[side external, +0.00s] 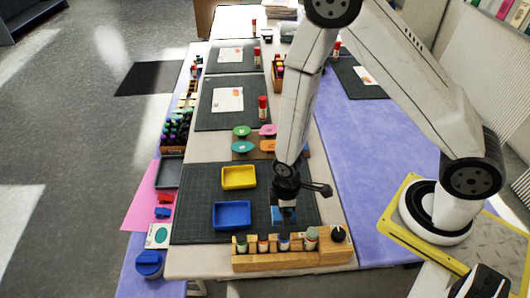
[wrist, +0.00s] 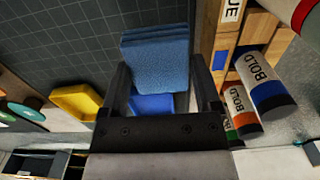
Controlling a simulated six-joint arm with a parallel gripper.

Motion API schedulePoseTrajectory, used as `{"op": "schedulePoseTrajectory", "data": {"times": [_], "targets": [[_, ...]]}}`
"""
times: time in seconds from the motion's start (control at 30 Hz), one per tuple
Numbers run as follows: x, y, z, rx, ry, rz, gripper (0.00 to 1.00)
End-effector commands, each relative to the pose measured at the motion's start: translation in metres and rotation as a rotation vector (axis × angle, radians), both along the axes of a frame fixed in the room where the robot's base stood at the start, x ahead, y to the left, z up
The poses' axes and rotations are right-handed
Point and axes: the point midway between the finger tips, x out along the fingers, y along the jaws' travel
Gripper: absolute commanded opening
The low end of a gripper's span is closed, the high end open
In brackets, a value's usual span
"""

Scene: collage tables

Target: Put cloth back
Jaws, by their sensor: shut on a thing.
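The blue folded cloth (wrist: 155,58) lies between the two black fingers of my gripper (wrist: 159,66) in the wrist view. My gripper is shut on it. In the side view, my gripper (side external: 286,207) points down over the right part of the dark cutting mat (side external: 208,189), just behind the wooden rack. Part of the blue cloth (side external: 277,215) shows beside the fingers there. I cannot tell whether the cloth touches the mat. A darker blue patch shows below the cloth in the wrist view, partly hidden by the gripper.
The wooden rack (side external: 292,260) with several labelled bottles stands close in front of my gripper. A blue tray (side external: 231,215) and a yellow tray (side external: 238,177) lie to the left on the mat. Colored lids and a red-capped glue stick (side external: 262,108) are farther back.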

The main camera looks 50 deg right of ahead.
Motion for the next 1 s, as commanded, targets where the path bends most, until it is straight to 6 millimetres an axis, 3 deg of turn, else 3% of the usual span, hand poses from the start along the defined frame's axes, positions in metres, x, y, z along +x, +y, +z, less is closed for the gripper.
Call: {"op": "schedulePoseTrajectory", "data": {"times": [0.37, 0.8, 1.0], "targets": [[0.0, 0.0, -0.007, 0.0, 0.0, 0.0, 0.15], [0.0, 0.0, -0.038, -0.001, 0.001, 0.0, 0.15], [0.0, 0.0, -0.04, 0.0, -0.001, 0.0, 0.15]]}}
